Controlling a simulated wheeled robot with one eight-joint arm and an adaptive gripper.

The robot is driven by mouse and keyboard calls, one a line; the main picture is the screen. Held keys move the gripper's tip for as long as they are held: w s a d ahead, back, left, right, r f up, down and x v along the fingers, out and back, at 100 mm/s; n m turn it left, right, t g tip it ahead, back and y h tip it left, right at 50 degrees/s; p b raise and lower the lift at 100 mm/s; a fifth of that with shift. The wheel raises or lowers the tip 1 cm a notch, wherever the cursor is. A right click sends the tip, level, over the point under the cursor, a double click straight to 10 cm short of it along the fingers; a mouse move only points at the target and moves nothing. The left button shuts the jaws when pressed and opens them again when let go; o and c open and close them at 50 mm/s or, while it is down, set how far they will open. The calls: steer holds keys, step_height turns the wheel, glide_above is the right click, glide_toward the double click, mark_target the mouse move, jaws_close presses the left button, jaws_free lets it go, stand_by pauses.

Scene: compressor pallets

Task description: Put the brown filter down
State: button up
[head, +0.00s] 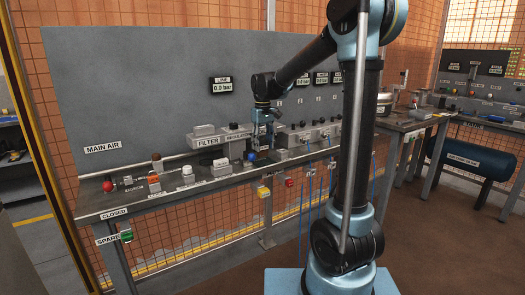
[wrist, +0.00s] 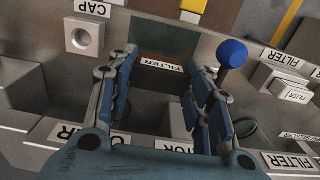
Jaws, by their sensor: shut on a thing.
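My gripper (head: 264,139) hangs low over the long workbench in the head view, close to the blue ball-topped lever (head: 250,156). In the wrist view my gripper (wrist: 160,72) has its two blue fingers around a dark brown block, the brown filter (wrist: 160,80), with a FILTER label at its far edge. The block looks dark in shadow. The fingers hide its sides, and I cannot tell whether its underside touches the bench. In the head view the filter is too small to make out.
The blue ball lever (wrist: 232,53) stands just right of the fingers in the wrist view. A grey block with a round hole (wrist: 82,38) is at left, labelled CAP. White-topped FILTER boxes (wrist: 291,94) are at right. The bench (head: 160,203) also carries a red knob (head: 108,186).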

steer(key=shift+f, duration=1.25)
steer(key=o, duration=1.4)
